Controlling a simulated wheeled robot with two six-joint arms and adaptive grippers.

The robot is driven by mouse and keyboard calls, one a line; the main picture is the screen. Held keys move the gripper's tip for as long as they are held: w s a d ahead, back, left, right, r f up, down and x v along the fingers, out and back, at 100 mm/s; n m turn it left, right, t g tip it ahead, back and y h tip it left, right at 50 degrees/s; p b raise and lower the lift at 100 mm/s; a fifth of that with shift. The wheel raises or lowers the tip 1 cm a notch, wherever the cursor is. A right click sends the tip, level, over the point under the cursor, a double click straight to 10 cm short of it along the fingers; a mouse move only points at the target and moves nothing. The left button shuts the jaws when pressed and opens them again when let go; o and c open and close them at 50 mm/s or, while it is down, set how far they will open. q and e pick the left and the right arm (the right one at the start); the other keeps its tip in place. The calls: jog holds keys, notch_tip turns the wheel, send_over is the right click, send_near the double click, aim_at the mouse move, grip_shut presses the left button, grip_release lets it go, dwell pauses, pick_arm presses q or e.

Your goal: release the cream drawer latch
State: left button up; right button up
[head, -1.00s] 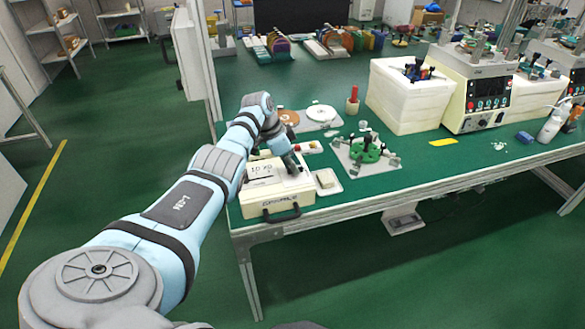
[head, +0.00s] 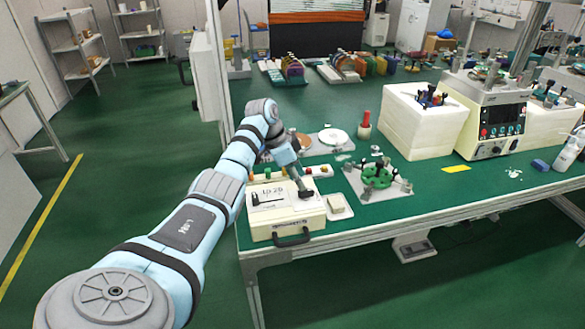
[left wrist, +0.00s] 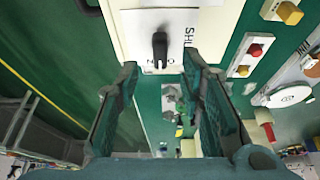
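The cream drawer box (head: 285,221) stands on the near left corner of the green bench, with a dark pull handle (head: 292,239) on its front. In the left wrist view a black latch knob (left wrist: 160,48) sits on a white printed plate on the cream box (left wrist: 222,28). My left gripper (head: 304,191) hangs over the right part of the box top. In the left wrist view its two fingers (left wrist: 160,66) are spread apart with nothing between them, and the knob shows just beyond their tips. I cannot tell any contact. My right gripper is in neither view.
A small dish with a cream block (head: 338,206) lies right of the box. A plate with a green fixture (head: 377,178), a red-handled tool (head: 365,124) and a white bin (head: 421,124) stand further right. The front strip of the bench is clear.

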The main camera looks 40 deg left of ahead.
pick_arm(q)
jog(key=v, duration=0.7)
jog(key=shift+w+d, duration=0.1)
jog(key=shift+d, duration=0.1)
